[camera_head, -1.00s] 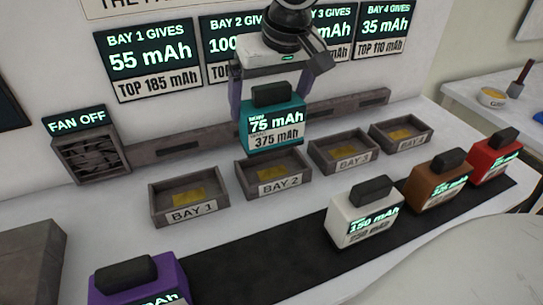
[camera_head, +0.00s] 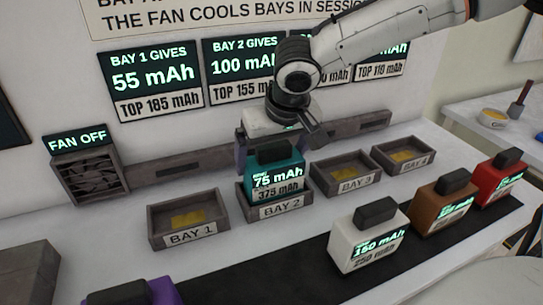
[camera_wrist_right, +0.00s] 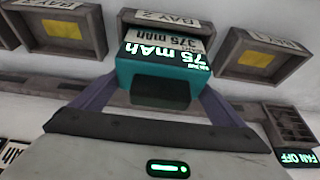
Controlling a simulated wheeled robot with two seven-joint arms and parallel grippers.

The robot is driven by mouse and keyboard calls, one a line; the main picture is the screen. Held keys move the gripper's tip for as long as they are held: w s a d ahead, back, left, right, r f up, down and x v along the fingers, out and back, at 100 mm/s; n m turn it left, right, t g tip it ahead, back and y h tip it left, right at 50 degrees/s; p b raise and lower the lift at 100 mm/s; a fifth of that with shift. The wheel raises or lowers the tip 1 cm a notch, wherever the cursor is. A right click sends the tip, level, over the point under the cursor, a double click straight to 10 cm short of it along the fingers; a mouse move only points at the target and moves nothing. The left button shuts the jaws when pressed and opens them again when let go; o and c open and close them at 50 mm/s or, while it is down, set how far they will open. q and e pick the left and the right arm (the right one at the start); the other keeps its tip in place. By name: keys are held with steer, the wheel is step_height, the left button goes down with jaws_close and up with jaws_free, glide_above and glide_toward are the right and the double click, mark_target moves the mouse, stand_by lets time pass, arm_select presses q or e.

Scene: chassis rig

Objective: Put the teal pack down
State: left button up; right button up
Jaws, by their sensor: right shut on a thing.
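The teal pack (camera_head: 276,182) has a dark handle and reads 75 mAh over 375 mAh. My right gripper (camera_head: 268,152) is shut on it from above. The pack is upright in bay 2 (camera_head: 283,211), its lower part behind the bay's front wall; I cannot tell whether it touches the floor of the bay. In the right wrist view the teal pack (camera_wrist_right: 160,78) sits between the two purple fingers, with the bay 2 label just beyond it. My left gripper is not in view.
Bay 1 (camera_head: 152,233), bay 3 (camera_head: 316,177) and bay 4 (camera_head: 378,156) stand empty. White (camera_head: 357,243), brown (camera_head: 440,207), red (camera_head: 494,182) and purple (camera_head: 160,292) packs are on the dark strip in front. The fan (camera_head: 82,180) at left reads FAN OFF.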

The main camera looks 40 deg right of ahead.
steer(key=o, duration=1.2)
steer(key=shift+c, duration=0.2)
steer(key=shift+s+r, duration=0.1)
steer(key=shift+r, duration=0.4)
steer(key=p+v, duration=0.2)
steer(key=v, duration=0.9)
steer(key=shift+s+a, duration=0.1)
